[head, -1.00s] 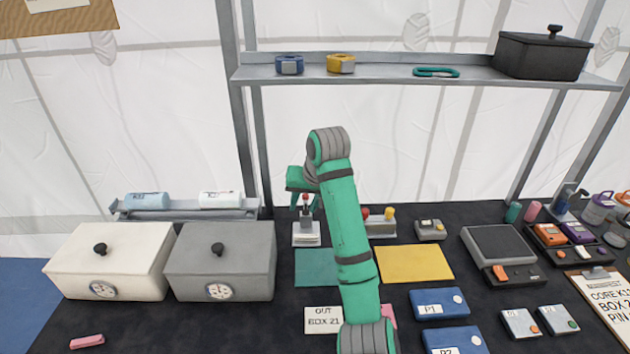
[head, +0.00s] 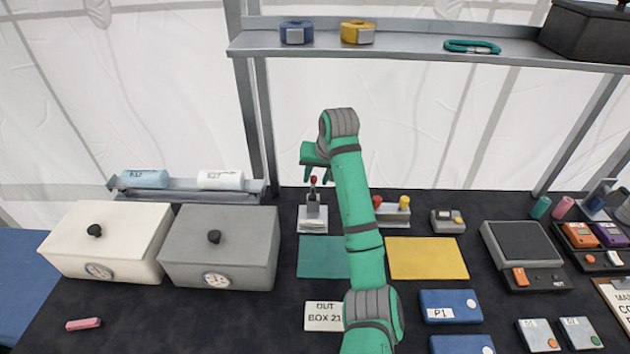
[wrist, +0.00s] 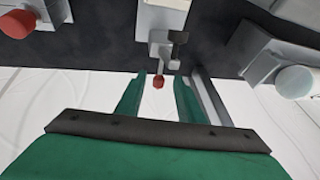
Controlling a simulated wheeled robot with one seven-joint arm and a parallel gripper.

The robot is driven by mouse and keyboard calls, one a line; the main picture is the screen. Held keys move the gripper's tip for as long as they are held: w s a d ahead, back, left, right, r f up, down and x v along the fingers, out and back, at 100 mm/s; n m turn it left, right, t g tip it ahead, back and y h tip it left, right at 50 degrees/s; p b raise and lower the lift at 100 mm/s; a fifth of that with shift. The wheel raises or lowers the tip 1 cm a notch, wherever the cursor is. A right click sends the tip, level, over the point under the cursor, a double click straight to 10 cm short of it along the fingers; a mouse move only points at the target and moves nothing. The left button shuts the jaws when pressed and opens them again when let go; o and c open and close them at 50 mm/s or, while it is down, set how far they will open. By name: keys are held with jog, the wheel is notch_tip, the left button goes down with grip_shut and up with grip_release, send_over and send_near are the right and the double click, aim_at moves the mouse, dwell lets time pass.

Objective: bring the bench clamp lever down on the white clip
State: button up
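The bench clamp (head: 313,213) stands on the dark bench on a pale base, its lever upright with a red knob (head: 313,180) on top. My gripper (head: 317,175) is above the clamp, fingers pointing down at the knob. In the wrist view my gripper (wrist: 159,82) is open, with a green finger on each side of the red knob (wrist: 158,81) and a visible gap to each. The clamp (wrist: 163,45) extends beyond it toward the top of that view. I cannot make out the white clip separately from the clamp's pale base.
A stand with red and yellow knobs (head: 395,214) is close right of the clamp. A grey box (head: 220,250) and a roll rack (head: 245,187) are to the left. The shelf (head: 420,50) spans above and behind. Green (head: 322,262) and yellow mats (head: 428,262) lie in front.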

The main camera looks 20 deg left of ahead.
jog(key=shift+x, duration=1.45)
grip_shut()
